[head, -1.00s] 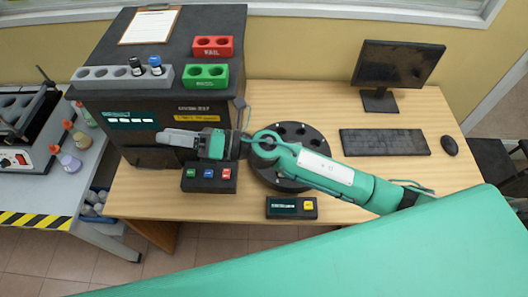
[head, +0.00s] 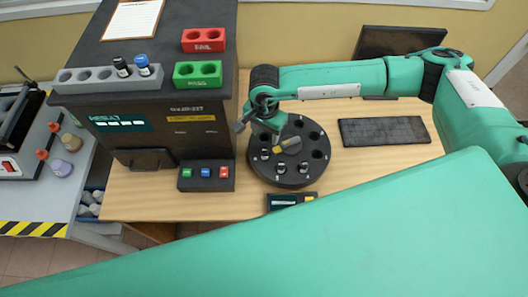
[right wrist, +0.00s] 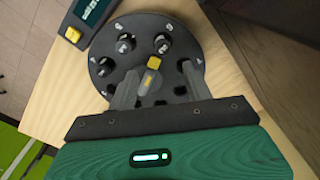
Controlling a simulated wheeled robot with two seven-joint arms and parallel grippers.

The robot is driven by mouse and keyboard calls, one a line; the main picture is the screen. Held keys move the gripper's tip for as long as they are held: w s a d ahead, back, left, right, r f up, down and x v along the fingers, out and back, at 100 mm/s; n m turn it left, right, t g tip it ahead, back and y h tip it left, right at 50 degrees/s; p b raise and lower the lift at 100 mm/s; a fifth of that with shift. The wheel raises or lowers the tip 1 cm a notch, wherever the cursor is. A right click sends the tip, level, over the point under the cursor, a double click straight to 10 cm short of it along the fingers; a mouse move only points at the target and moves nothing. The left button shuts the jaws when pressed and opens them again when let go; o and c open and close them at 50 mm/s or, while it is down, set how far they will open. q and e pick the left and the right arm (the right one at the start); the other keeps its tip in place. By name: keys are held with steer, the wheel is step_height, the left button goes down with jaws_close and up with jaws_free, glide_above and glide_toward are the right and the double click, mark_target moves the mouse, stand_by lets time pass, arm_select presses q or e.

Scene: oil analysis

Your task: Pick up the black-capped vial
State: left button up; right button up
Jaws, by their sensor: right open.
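A black-capped vial (head: 121,66) stands upright in the grey rack (head: 72,82) on top of the dark analyser, just left of a blue-capped vial (head: 143,64). My right gripper (head: 285,146) points down over the round black carousel (head: 306,178), well right of the rack. In the right wrist view its two fingers (right wrist: 157,85) are apart with nothing held between them, near the yellow-marked centre knob (right wrist: 154,63). Small dark-topped pieces with pale parts sit in several carousel slots (right wrist: 127,43); I cannot tell exactly what they are. My left gripper is out of view.
The analyser (head: 180,105) carries red (head: 203,40) and green (head: 197,74) two-hole racks and a clipboard (head: 132,18). A three-button box (head: 206,176) stands before it. A keyboard (head: 384,131) and monitor (head: 400,40) are at right.

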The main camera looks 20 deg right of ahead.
steer(key=p, duration=0.2)
glide_above(265, 150)
steer(key=f, duration=0.6)
steer(key=shift+s+a+f, duration=0.15)
steer(key=shift+s, duration=0.2)
steer(key=shift+w+f+p, duration=0.1)
steer(key=shift+f+p, duration=0.3)
steer(key=shift+f, duration=0.05)
steer(key=f, duration=0.1)
steer(key=f+p, duration=0.1)
steer(key=f, duration=0.1)
steer(key=shift+w+p, duration=0.25)
steer(key=shift+p, duration=0.15)
steer(key=shift+f, duration=0.75)
steer(key=shift+c, duration=0.2)
steer(key=c, duration=1)
